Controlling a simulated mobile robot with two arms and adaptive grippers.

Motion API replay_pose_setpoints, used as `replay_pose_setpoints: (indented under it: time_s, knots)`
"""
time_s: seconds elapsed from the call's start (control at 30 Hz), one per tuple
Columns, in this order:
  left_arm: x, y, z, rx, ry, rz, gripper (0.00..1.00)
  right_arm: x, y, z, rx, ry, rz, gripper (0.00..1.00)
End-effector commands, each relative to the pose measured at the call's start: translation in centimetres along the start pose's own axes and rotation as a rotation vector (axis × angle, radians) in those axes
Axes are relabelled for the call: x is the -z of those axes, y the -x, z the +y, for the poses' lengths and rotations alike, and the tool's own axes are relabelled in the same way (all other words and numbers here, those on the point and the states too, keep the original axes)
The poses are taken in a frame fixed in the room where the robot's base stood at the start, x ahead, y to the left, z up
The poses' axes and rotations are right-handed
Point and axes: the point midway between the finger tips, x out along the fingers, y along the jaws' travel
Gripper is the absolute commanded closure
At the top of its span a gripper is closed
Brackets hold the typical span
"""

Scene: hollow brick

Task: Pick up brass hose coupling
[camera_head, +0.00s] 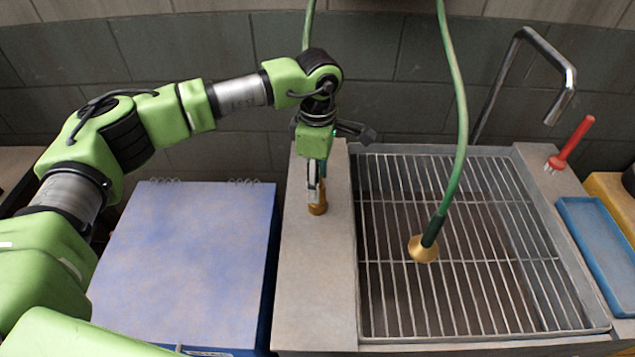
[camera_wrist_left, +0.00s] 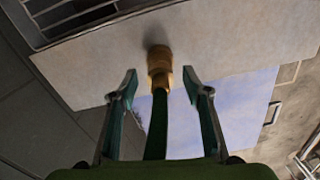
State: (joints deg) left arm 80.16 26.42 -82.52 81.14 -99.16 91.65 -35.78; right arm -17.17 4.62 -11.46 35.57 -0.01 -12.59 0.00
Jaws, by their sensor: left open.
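A brass hose coupling (camera_head: 318,208) on the end of a green hose is at the narrow grey ledge left of the sink. My left gripper (camera_head: 316,190) points down just above it, and the arm hides most of that hose. In the left wrist view, the coupling (camera_wrist_left: 160,62) lies just past the fingertips, centred between them. My left gripper (camera_wrist_left: 159,80) is open, with the hose running between its fingers and a gap on each side. A second, flared brass fitting (camera_head: 423,249) hangs on another green hose over the sink grating. My right gripper is not in view.
A metal grating (camera_head: 480,310) covers the sink, with a bent metal faucet (camera_head: 535,40) behind. A red-handled brush (camera_head: 572,142) and blue tray (camera_head: 598,245) are on the right. A blue-topped box (camera_head: 185,265) stands left of the ledge (camera_head: 312,300), whose front is clear.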

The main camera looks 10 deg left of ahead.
Motion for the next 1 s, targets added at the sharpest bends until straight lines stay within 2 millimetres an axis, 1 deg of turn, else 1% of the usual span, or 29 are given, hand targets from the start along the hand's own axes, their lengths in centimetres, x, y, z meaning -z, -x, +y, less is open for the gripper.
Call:
replay_pose_setpoints:
  time_s: [0.1, 0.3, 0.37, 0.4, 0.47, 0.5, 0.83, 1.0]
  knots:
    - [0.0, -0.6, 0.0, 0.000, -0.001, 0.000, 0.56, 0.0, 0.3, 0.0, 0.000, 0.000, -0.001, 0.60]
    - [0.0, -0.7, 0.0, 0.000, -0.001, 0.000, 0.56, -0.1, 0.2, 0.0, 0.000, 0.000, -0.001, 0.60]
    - [0.0, -0.7, 0.0, 0.000, -0.001, 0.000, 0.71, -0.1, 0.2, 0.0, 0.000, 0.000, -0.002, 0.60]
    - [0.0, -0.7, 0.0, 0.000, -0.001, 0.000, 0.82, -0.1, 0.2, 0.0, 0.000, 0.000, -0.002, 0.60]
    - [0.0, -0.7, 0.0, 0.000, -0.001, 0.000, 0.97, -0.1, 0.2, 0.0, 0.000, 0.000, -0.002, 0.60]
    - [0.0, -0.7, 0.0, 0.000, -0.001, 0.000, 1.00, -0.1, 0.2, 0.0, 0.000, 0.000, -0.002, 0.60]
    - [0.0, -0.5, 0.0, -0.001, 0.000, 0.000, 1.00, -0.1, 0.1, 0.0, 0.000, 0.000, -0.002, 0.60]
    - [0.0, 0.7, 0.1, -0.003, 0.001, 0.000, 1.00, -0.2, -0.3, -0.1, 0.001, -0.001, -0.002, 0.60]
